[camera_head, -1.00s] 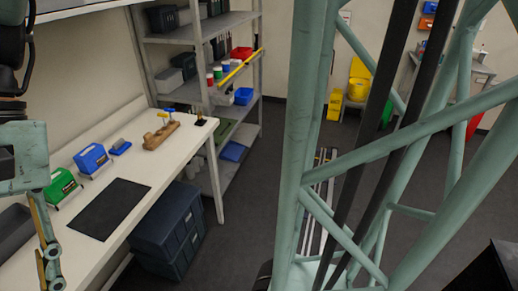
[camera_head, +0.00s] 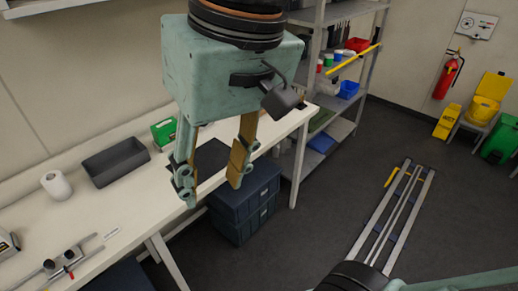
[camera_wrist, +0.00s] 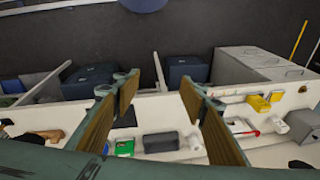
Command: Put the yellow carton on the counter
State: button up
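My gripper (camera_head: 211,190) hangs fingers-down in front of the counter (camera_head: 135,205) in the head view. Its two fingers are spread apart with nothing between them. In the wrist view, my gripper (camera_wrist: 158,90) is also open and empty, and the counter (camera_wrist: 60,115) runs across below the fingertips. A yellow block-like item (camera_wrist: 258,103) sits at the right of the wrist view, with a smaller yellow piece (camera_wrist: 275,97) beside it. I cannot tell whether either is the yellow carton. No yellow carton is clearly visible in the head view.
The counter holds a grey tray (camera_head: 115,161), a green box (camera_head: 164,132), a white roll (camera_head: 56,186) and a black mat, partly hidden by my gripper. Dark blue crates (camera_head: 243,205) stand underneath. A shelf rack (camera_head: 345,70) is behind. Floor rails (camera_head: 395,215) lie at right.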

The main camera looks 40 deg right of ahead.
jog(key=shift+n+t+h, duration=0.3)
jog(key=shift+t+h, duration=0.4)
jog(key=shift+t, duration=0.2)
jog(key=shift+s+d+r, duration=0.15)
jog(key=shift+s+d, duration=0.2)
jog(key=shift+d, duration=0.45)
jog(key=shift+s+d+r, duration=0.2)
jog(key=shift+s+d, duration=0.2)
jog(key=shift+d, duration=0.35)
jog(key=shift+s+d+r, duration=0.15)
jog(key=shift+s+d, duration=0.2)
jog(key=shift+d, duration=0.45)
jog(key=shift+f+b, duration=0.5)
